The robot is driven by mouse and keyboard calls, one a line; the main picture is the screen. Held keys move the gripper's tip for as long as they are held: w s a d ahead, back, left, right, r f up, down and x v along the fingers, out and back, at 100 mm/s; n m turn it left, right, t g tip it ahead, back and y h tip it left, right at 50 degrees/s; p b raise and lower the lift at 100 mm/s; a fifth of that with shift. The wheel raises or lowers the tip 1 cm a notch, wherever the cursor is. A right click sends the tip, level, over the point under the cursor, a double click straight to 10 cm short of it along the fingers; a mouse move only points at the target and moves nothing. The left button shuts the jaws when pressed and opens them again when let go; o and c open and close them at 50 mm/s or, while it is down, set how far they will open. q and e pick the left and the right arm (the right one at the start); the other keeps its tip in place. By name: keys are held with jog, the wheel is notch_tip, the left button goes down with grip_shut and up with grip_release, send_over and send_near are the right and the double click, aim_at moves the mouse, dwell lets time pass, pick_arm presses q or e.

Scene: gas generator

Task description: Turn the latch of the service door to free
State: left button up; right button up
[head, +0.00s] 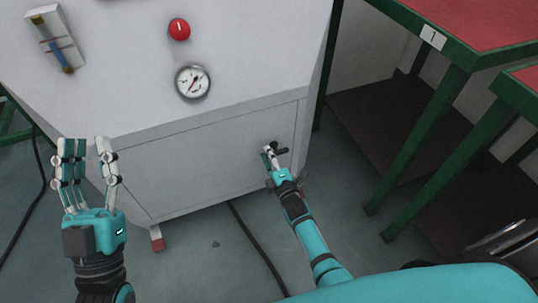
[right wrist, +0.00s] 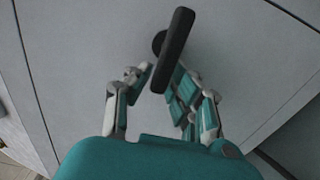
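The service door (head: 200,165) is the lower front panel of the grey cabinet and lies closed. Its latch (head: 281,151) is a black handle near the door's right side. In the right wrist view the latch handle (right wrist: 174,48) is a dark bar, tilted slightly from vertical. My right gripper (head: 271,158) is at the latch. My left gripper (head: 86,150) is raised in front of the cabinet's left side, open and empty.
The cabinet (head: 130,75) carries a red button (head: 179,29), a pressure gauge (head: 193,82) and a flow tube (head: 55,40). A green-framed table (head: 455,50) with a red top stands at the right. A black cable (head: 258,245) lies on the floor.

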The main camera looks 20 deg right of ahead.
jog(key=shift+o, duration=1.4)
jog(key=shift+s, duration=0.1)
jog(key=s, duration=1.1)
jog(key=shift+s+d, duration=0.2)
jog(key=shift+s, duration=0.2)
